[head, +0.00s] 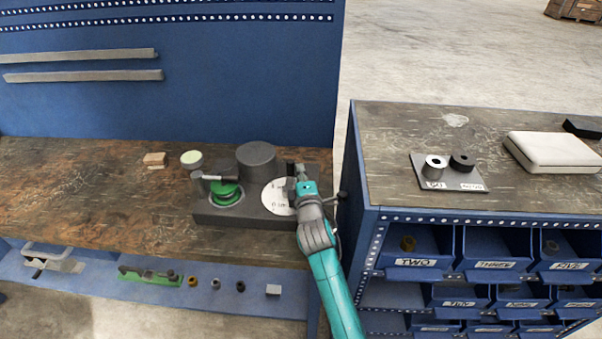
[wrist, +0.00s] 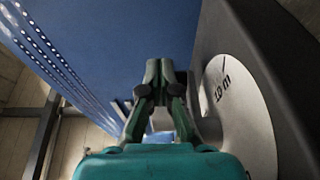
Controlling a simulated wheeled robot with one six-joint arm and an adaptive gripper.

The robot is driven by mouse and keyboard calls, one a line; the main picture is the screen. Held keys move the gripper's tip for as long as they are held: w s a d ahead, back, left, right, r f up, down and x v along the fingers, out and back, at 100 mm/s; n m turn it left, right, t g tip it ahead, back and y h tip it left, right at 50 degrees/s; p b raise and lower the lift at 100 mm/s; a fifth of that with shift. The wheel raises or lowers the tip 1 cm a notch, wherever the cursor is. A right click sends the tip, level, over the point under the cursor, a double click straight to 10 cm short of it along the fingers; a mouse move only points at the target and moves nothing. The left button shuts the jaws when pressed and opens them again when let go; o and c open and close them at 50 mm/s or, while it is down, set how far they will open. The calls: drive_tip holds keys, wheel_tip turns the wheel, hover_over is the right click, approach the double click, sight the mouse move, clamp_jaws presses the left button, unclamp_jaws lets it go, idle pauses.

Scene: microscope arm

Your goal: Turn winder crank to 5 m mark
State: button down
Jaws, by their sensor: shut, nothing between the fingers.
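The winder (head: 228,212) is a dark grey block on the wooden bench in the head view. A green spool (head: 226,192) sits at its left, with a dark arm and upright grey post beside it. A tall dark cylinder (head: 257,163) stands in the middle. A white dial (head: 275,197) lies at the right, partly hidden by my gripper. In the wrist view the dial (wrist: 245,125) shows a "10 m" mark and tick. My gripper (head: 299,172) is over the dial's right side, shut and empty; its fingers (wrist: 158,75) meet in the wrist view. I cannot tell which part is the crank.
A wooden block (head: 155,160) and a pale round disc (head: 191,158) lie left of the winder. A lower shelf (head: 100,280) holds small parts. A second bench (head: 385,125) with labelled bins stands right, carrying a plate with two rings (head: 450,185) and a white case (head: 545,152).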

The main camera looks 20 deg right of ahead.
sight(289, 169)
drive_tip(key=shift+w+a, duration=0.5)
drive_tip(key=shift+w, duration=0.1)
drive_tip(key=shift+w+a+n+y, duration=0.15)
drive_tip(key=shift+n+y, duration=0.2)
drive_tip(key=shift+y, duration=0.2)
drive_tip(key=shift+w+a+n+y, duration=0.1)
drive_tip(key=shift+n+y, duration=0.25)
drive_tip(key=shift+y, duration=0.2)
drive_tip(key=shift+w+a, duration=0.15)
drive_tip(key=shift+a, duration=0.15)
drive_tip(key=shift+w+a+n+y, duration=0.15)
drive_tip(key=shift+n+y, duration=0.25)
drive_tip(key=shift+y, duration=0.25)
drive_tip(key=shift+a+n+y, duration=0.15)
drive_tip(key=shift+n+y, duration=0.25)
drive_tip(key=shift+y, duration=0.25)
idle(4.7)
